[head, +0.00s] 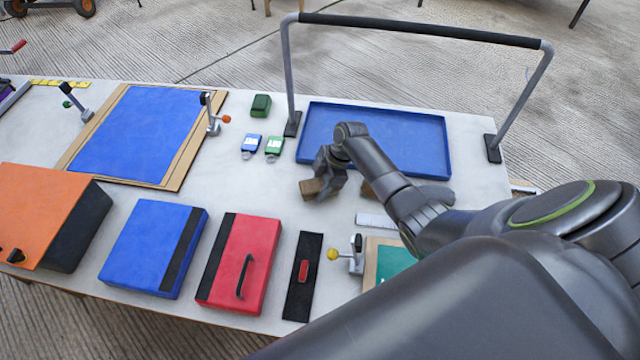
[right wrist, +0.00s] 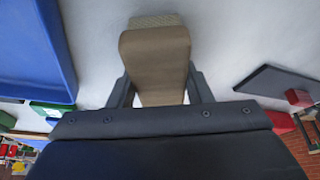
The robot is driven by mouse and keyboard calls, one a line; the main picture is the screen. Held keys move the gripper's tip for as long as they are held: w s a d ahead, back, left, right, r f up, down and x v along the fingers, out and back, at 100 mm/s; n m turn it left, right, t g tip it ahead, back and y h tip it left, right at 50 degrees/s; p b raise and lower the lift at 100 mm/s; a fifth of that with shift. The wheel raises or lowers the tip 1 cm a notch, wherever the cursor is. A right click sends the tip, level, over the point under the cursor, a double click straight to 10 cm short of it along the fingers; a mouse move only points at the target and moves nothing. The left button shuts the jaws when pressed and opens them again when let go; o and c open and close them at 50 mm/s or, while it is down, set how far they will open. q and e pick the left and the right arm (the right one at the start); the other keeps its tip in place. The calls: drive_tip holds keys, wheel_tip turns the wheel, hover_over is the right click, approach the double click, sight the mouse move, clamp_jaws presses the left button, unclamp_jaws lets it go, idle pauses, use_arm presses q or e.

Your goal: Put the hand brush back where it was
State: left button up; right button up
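The hand brush (head: 311,188) is a brown wooden block, partly covered by my right gripper (head: 328,172), beside the near left corner of the blue tray (head: 440,168). In the right wrist view the brush (right wrist: 156,50) lies between the two fingers, with a pale bristle-like end at the far side. My right gripper (right wrist: 160,85) is shut on it. Another brown bit (head: 368,189) shows beside my arm; I cannot tell whether it is part of the brush. Whether the brush touches the table is unclear. My left gripper is not in view.
A rail (head: 420,29) stands over the tray. Blue and green tags (head: 274,146) and a green block (head: 261,106) lie left of the tray. A red case (head: 240,262), a black strip (head: 303,275) and a yellow-knobbed clamp (head: 350,255) are nearer. Bare tabletop surrounds the gripper's left.

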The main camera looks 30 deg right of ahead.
drive_tip(key=o, duration=0.5)
drive_tip(key=shift+c, duration=0.2)
drive_tip(key=shift+r, duration=0.2)
drive_tip(key=b+v, duration=0.1)
drive_tip(key=v, duration=1)
drive_tip(key=shift+d+r, duration=0.1)
drive_tip(key=shift+r, duration=0.35)
